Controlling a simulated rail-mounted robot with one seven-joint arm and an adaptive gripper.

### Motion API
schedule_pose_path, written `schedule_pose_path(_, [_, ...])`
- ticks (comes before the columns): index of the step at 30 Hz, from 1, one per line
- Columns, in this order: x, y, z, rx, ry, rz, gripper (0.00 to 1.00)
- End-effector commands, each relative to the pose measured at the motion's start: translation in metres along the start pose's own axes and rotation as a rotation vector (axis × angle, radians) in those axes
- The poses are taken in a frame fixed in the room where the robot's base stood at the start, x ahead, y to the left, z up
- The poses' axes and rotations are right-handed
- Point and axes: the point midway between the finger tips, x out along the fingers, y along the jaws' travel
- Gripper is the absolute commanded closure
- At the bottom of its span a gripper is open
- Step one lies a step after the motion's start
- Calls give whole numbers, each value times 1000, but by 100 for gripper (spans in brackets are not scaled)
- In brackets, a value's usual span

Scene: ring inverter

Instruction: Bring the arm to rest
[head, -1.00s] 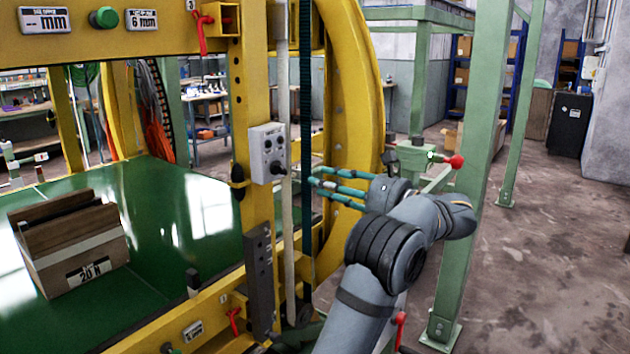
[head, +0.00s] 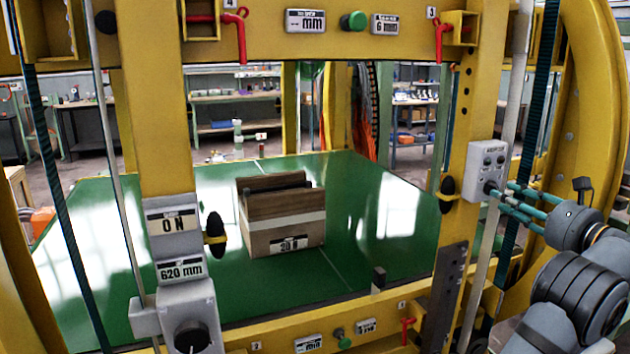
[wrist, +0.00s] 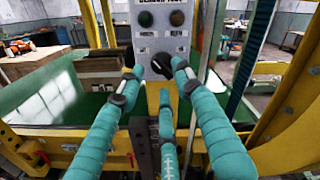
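My arm shows at the right of the head view, with my gripper (head: 514,204) reaching left toward a grey control box (head: 489,170) on the yellow post. The gripper has teal-wrapped fingers. In the wrist view the fingers of my gripper (wrist: 152,84) are spread apart, with nothing held between them. The control box (wrist: 160,38) stands just beyond the fingertips, with two buttons on top and a dark knob (wrist: 161,64) below. I cannot tell whether a fingertip touches the knob or the box.
The yellow ring frame (head: 600,100) stands close around my arm. A wooden box (head: 285,225) sits on the green bed (head: 390,215) inside it. Another grey box with a black knob (head: 187,318) is on the left post. Red levers (head: 438,38) stick out of the frame.

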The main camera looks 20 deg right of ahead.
Motion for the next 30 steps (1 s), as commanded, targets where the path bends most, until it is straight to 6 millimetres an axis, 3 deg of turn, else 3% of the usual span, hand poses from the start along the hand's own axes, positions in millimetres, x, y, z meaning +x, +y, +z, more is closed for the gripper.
schedule_pose_path(6, [25,0,0,0,-1,0,66])
schedule_pose_path(20, [24,0,0,36,0,-1,66])
schedule_pose_path(25, [20,1,-2,-5,2,-2,66])
schedule_pose_path(30, [-8,-2,-1,0,4,-5,66])
